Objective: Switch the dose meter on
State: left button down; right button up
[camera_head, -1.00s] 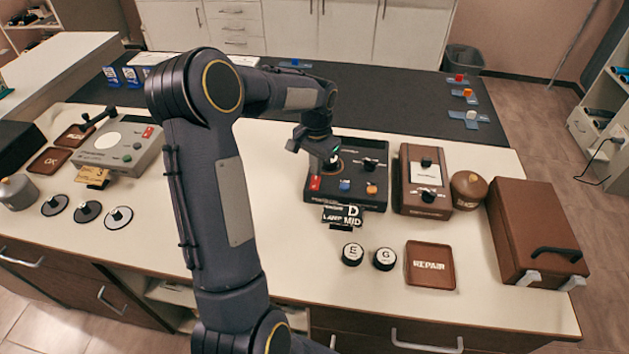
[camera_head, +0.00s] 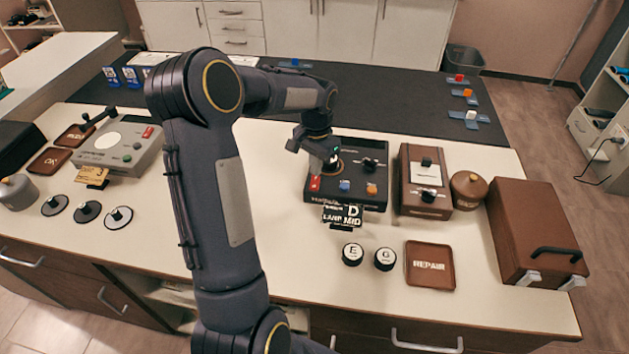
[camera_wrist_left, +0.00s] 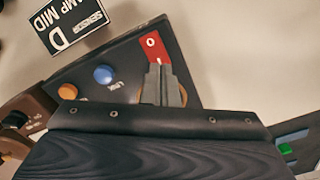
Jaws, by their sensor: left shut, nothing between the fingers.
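A black instrument box (camera_head: 345,190) stands near the middle of the bench, with a red switch (camera_head: 315,184), a blue button (camera_head: 344,187), an orange button (camera_head: 371,188) and a dark knob (camera_head: 369,164). I cannot read a name that confirms it as the dose meter. My left gripper (camera_head: 333,165) is shut and empty over the box's left part. In the left wrist view the closed fingertips (camera_wrist_left: 162,75) are right by the red switch (camera_wrist_left: 152,47), marked 0. I cannot tell whether they touch it. They partly cover the switch. My right gripper is not in view.
A sign (camera_head: 343,215) reading D and LAMP MID stands in front of the box. A brown instrument (camera_head: 411,190) stands close to its right. A grey instrument (camera_head: 128,155) is at the left. Two black caps (camera_head: 353,254) and a REPAIR tray (camera_head: 430,250) lie in front.

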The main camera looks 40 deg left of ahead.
aim_at(316, 178)
pick_arm(q)
jog(key=shift+f+b, duration=0.7)
jog(key=shift+f, duration=0.35)
dwell(0.5)
jog(key=shift+r, duration=0.1)
jog(key=shift+r+p, duration=2.8)
jog(key=shift+r, duration=0.7)
jog(key=s+d+r+t+h, duration=0.1)
jog(key=s+d+r+t, duration=0.2)
jog(key=s+d+r, duration=0.65)
jog(key=s+d+n+t+h, duration=0.2)
jog(key=s+d, duration=0.7)
jog(key=s, duration=0.4)
jog(key=shift+s+f+t+h, duration=0.3)
jog(key=shift+s+f+h, duration=0.1)
